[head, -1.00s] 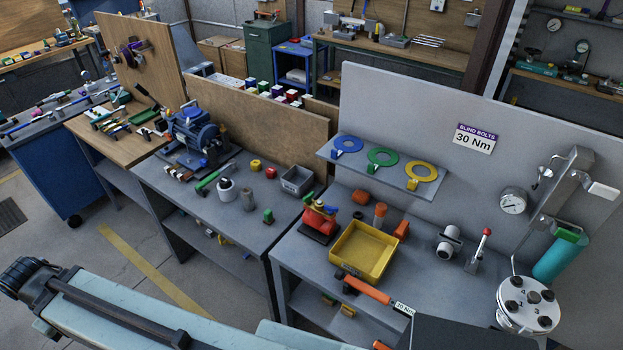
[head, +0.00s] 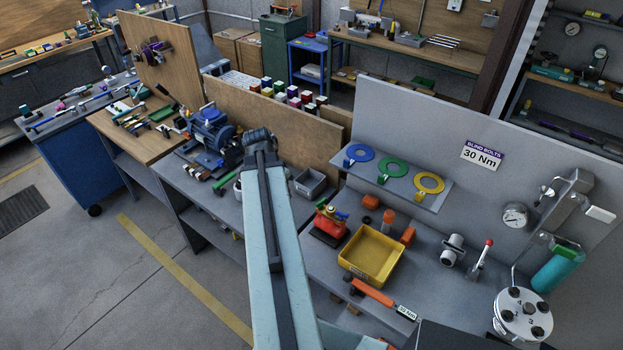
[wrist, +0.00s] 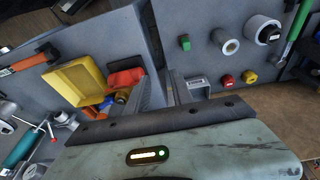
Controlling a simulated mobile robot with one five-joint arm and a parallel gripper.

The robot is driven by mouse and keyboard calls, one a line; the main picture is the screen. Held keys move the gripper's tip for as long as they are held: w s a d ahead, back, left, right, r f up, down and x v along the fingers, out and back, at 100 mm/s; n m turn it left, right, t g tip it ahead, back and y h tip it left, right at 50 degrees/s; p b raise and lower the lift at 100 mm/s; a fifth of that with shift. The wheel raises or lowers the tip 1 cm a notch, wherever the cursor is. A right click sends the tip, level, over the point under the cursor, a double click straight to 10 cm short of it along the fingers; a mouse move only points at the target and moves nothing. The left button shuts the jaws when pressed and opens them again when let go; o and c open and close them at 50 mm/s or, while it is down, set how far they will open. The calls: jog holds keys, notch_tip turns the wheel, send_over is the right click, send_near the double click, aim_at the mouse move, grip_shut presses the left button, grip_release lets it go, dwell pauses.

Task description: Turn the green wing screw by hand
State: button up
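A small green piece (wrist: 184,42) stands on the grey bench in the wrist view, above the right finger; it is too small to tell if it is the wing screw. My arm hides that spot in the head view. A red fixture (head: 330,222) with yellow and blue parts on top stands on the right bench, a small green bit (head: 341,214) beside it. The fixture (wrist: 126,79) also shows in the wrist view, left of the fingers. My gripper (wrist: 163,88) is open and empty, its fingers narrowly apart above the benches. It is not seen in the head view.
A yellow tray (head: 372,255), an orange-handled wrench (head: 372,292) and a red-knobbed lever (head: 480,260) are on the right bench. A shelf with blue, green and yellow rings (head: 428,183) overhangs it. A grey bin (head: 309,183) stands on the left bench.

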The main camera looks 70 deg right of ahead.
aim_at(321, 201)
jog(key=s+d+r+m, duration=0.2)
jog(key=s+d+m, duration=0.25)
jog(key=s, duration=0.45)
jog(key=shift+n+g, duration=0.4)
jog(key=shift+n, duration=0.05)
jog(key=b+x, duration=0.7)
jog(key=x, duration=0.1)
jog(key=shift+d+f, duration=0.15)
jog(key=shift+d, duration=0.05)
jog(key=shift+s, duration=0.1)
grip_shut()
